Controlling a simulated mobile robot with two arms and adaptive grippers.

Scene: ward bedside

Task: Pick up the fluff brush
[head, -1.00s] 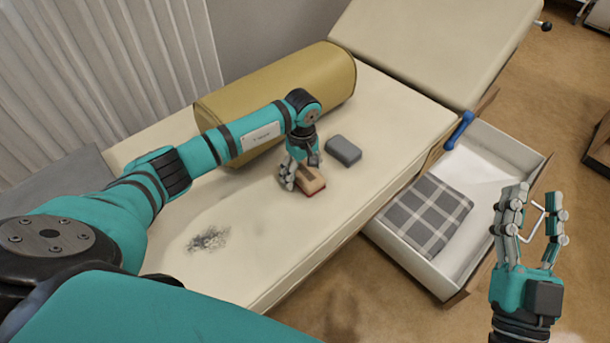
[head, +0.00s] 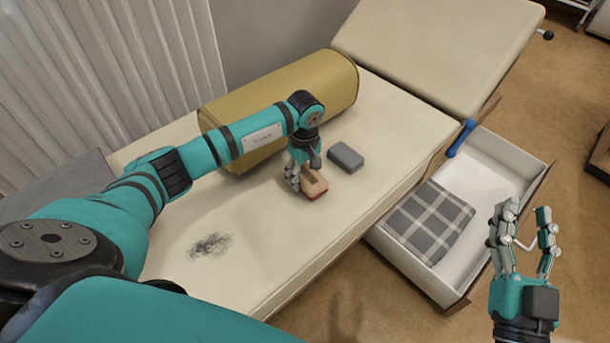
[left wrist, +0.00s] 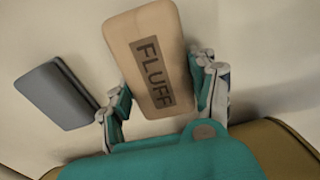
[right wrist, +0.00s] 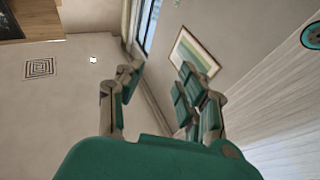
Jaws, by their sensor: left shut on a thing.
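The fluff brush (head: 314,184) is a tan wooden block with a red underside, over the cream couch top. In the left wrist view the brush (left wrist: 152,60) shows a dark label reading FLUFF. My left gripper (head: 303,176) is shut on it, with fingers on both sides of the block. The brush looks slightly tilted in the head view; whether it is clear of the couch is hard to tell. My right gripper (head: 524,226) is open and empty in the air at the right, and its spread fingers also show in the right wrist view (right wrist: 155,85).
A grey block (head: 346,156) lies close right of the brush. A mustard bolster (head: 330,88) lies behind. Dark fluff (head: 210,245) is on the cream couch (head: 270,240). An open drawer (head: 497,165) holds a checked cloth (head: 430,218); a blue handle (head: 461,138) is at its edge.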

